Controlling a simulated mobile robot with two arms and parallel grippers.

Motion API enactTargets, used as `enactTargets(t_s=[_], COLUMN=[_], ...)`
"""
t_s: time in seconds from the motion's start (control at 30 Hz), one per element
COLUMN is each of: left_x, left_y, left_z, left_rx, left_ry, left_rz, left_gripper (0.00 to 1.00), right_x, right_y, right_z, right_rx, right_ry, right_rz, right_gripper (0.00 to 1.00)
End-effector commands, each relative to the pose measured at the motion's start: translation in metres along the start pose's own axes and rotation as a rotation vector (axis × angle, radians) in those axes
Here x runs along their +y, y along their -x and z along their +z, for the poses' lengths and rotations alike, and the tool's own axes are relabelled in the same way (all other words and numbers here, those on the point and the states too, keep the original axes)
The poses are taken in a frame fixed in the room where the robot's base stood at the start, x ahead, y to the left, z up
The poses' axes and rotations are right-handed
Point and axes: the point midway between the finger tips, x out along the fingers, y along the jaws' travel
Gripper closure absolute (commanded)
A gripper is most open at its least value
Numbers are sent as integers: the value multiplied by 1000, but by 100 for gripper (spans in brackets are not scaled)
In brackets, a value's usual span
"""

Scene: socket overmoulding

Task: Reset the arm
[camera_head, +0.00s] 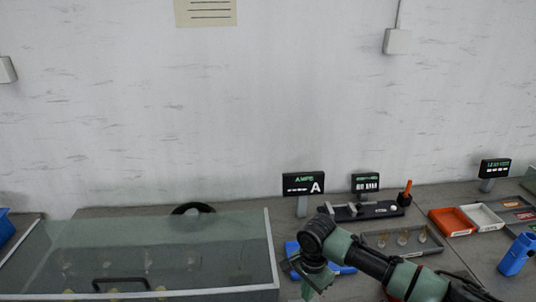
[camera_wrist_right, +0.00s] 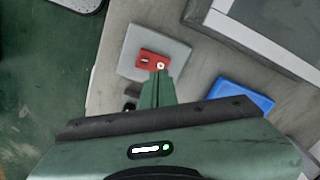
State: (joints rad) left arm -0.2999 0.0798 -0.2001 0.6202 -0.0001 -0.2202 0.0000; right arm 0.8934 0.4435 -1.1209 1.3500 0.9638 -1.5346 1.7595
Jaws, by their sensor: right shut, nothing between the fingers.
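My right arm comes in from the lower right in the head view. Its gripper (camera_head: 316,282) points down over the front of the bench, in front of a blue tray (camera_head: 291,248). In the right wrist view the gripper's fingers (camera_wrist_right: 158,88) are together with nothing between them. Past the fingertips a red block with a white round button (camera_wrist_right: 150,61) sits on a light grey plate (camera_wrist_right: 177,57). I cannot tell the height of the fingertips above it. My left gripper is in neither view.
A clear-lidded case (camera_head: 272,250) with a black handle fills the bench's left. Behind my arm stand a display marked A (camera_head: 303,184), a second display (camera_head: 365,184) and a dark fixture (camera_head: 350,214). An orange bin (camera_head: 451,221), a white bin (camera_head: 482,217) and a blue object (camera_head: 518,254) are at right.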

Motion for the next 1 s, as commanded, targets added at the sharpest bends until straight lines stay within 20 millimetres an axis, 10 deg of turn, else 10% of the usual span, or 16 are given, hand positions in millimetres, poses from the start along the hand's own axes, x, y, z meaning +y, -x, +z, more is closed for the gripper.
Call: enactTargets(t_s=[0.4, 1.0], left_x=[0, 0], left_y=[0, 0], left_z=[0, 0], left_rx=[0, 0], left_ry=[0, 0], left_rz=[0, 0], left_gripper=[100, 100], right_x=[59, 216], right_y=[-28, 0], right_z=[163, 119], right_rx=[-93, 239], right_ry=[748, 1088], right_rz=[-305, -250], right_gripper=[100, 100])
